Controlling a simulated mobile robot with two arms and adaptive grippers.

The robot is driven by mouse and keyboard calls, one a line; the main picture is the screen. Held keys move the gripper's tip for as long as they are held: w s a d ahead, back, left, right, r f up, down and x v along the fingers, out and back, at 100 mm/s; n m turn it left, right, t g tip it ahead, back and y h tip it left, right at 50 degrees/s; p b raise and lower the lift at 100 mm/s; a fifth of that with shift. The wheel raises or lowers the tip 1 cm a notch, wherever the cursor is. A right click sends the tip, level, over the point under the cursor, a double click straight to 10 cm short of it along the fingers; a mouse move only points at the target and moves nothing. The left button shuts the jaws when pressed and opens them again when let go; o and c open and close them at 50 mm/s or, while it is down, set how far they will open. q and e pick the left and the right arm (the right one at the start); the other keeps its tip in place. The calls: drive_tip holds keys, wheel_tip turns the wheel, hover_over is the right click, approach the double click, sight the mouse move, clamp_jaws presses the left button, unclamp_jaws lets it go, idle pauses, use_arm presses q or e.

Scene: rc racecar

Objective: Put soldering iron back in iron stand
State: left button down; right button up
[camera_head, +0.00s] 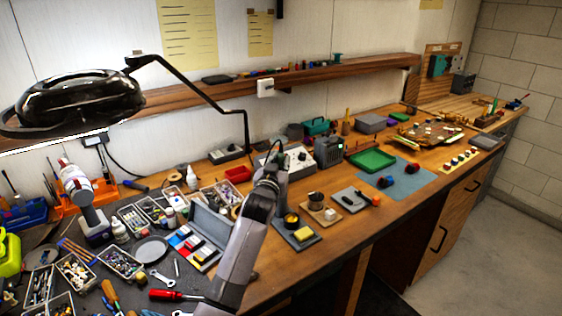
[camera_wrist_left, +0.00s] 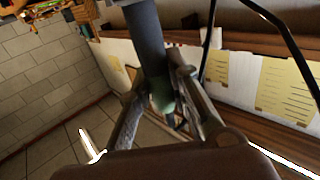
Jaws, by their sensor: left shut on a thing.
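My left gripper (camera_head: 277,163) is raised over the middle of the bench, in front of the grey control box. In the left wrist view its two fingers (camera_wrist_left: 160,88) are shut on a dark grey cylindrical handle with a greenish end, which looks like the soldering iron (camera_wrist_left: 147,40). In the head view the iron is mostly hidden by the gripper, and its tip is not clear. The iron stand (camera_head: 303,236), a grey base with a dark round holder and a yellow sponge, sits below and right of my gripper, apart from it. My right gripper is not in view.
A grey control box (camera_head: 297,162) stands behind my gripper. A small pot on a wooden base (camera_head: 331,216) and a grey pad with a dark tool (camera_head: 345,205) lie right of the stand. A black lamp (camera_head: 75,103) hangs at left. Bare wood lies in front of the stand.

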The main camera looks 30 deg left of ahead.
use_arm(q)
drive_tip(key=shift+f+b, duration=0.6)
drive_tip(key=shift+f, duration=0.45)
drive_tip(key=c, duration=1.4)
unclamp_jaws()
drive_tip(key=shift+o, duration=0.2)
drive_tip(key=o, duration=0.4)
drive_tip(key=shift+c, duration=0.2)
